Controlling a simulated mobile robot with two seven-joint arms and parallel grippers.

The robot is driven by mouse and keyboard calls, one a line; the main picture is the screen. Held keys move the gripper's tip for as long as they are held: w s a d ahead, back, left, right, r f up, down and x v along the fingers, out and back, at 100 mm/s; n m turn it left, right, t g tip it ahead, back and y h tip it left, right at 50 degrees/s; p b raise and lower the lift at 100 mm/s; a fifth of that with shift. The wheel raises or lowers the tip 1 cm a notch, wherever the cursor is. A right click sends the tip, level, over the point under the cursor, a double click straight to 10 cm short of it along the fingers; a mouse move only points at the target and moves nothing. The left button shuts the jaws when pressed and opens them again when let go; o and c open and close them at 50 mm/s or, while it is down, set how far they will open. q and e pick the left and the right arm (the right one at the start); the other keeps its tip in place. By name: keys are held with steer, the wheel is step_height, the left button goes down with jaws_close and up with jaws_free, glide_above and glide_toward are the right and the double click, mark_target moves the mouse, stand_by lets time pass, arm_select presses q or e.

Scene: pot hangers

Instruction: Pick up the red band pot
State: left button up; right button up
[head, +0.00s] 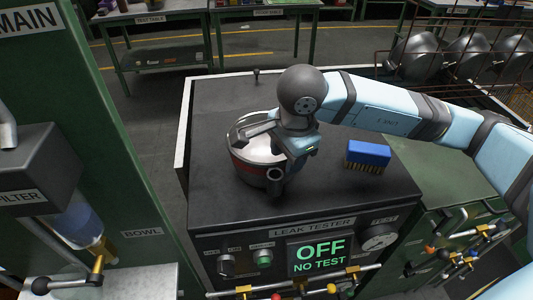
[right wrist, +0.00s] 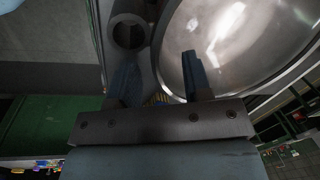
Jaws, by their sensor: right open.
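The red band pot (head: 254,172) stands upright on the dark top of the leak tester (head: 225,105). It is silvery with a red band round its side and a dark bar over the top. My right gripper (head: 296,160) is at the pot's right side, and my wrist hides part of the pot. In the right wrist view the pot's shiny metal (right wrist: 235,40) fills the upper right. A dark round part with a hole (right wrist: 130,35) shows beside it. The two fingers of my right gripper (right wrist: 160,78) are apart; I cannot tell whether they touch the pot. My left gripper is out of view.
A blue brush (head: 368,154) lies on the tester top, right of the pot. The tester's screen (head: 319,256) reads OFF, NO TEST. A green cabinet (head: 75,120) stands close on the left. Several dark pots (head: 465,57) sit in a rack at the back right.

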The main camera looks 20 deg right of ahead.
steer(key=f, duration=0.2)
steer(key=w+f, duration=0.1)
steer(key=f, duration=0.1)
steer(key=shift+d+f, duration=0.15)
steer(key=shift+f, duration=0.15)
steer(key=shift+s, duration=0.1)
jaws_close()
stand_by(1.0)
